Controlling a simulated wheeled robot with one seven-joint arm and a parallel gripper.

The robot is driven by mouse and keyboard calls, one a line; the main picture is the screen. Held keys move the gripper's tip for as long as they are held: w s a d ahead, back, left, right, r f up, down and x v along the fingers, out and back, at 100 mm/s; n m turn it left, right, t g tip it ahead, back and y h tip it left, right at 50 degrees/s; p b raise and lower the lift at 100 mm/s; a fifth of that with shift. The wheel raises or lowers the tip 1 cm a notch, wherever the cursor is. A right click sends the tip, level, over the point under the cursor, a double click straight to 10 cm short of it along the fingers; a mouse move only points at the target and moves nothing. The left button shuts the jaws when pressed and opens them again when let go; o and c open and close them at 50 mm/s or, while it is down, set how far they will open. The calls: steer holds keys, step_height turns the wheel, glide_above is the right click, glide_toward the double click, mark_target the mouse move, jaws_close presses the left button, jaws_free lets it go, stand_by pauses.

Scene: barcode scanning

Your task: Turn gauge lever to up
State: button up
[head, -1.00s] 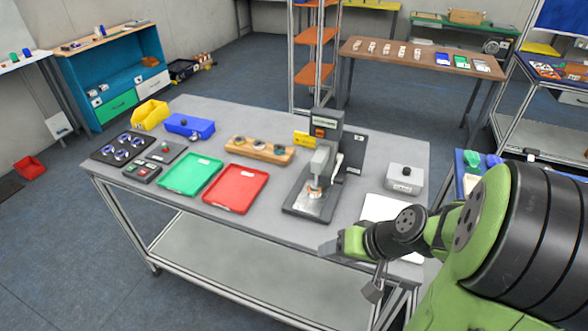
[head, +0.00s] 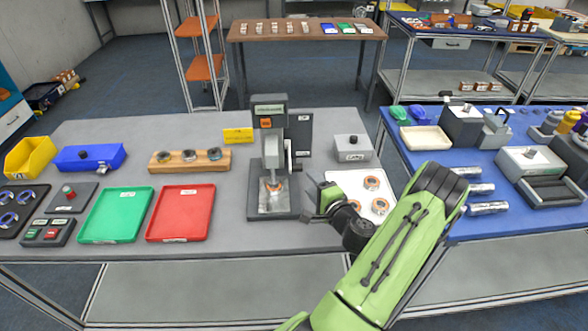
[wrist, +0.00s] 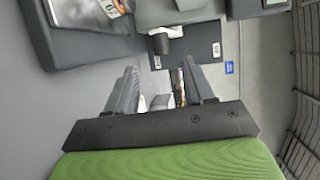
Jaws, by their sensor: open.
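The gauge (head: 271,150), a grey upright device with an orange label, stands on its dark base on the grey table. A ring-shaped part (head: 274,187) lies under its head. The pale gauge lever (head: 289,155) is on the gauge's right side; its exact angle is hard to tell. My gripper (head: 311,198) is open and empty, just right of and in front of the gauge, apart from the lever. In the wrist view, the open fingers (wrist: 158,76) point towards the gauge, with the lever's dark cylindrical end (wrist: 160,44) beyond the fingertips.
A white tray with several rings (head: 349,180) lies right of the gauge, partly behind my arm. A grey box (head: 353,148) stands behind it. Red (head: 181,212) and green (head: 116,214) trays and a wooden holder (head: 217,159) are to the left.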

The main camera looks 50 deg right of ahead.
mark_target(300, 170)
steer(key=p+x, duration=0.1)
steer(key=x, duration=0.8)
steer(key=shift+w+d, duration=0.1)
steer(key=shift+w, duration=0.15)
steer(key=shift+c, duration=0.3)
steer(key=shift+s+f, duration=0.1)
jaws_close()
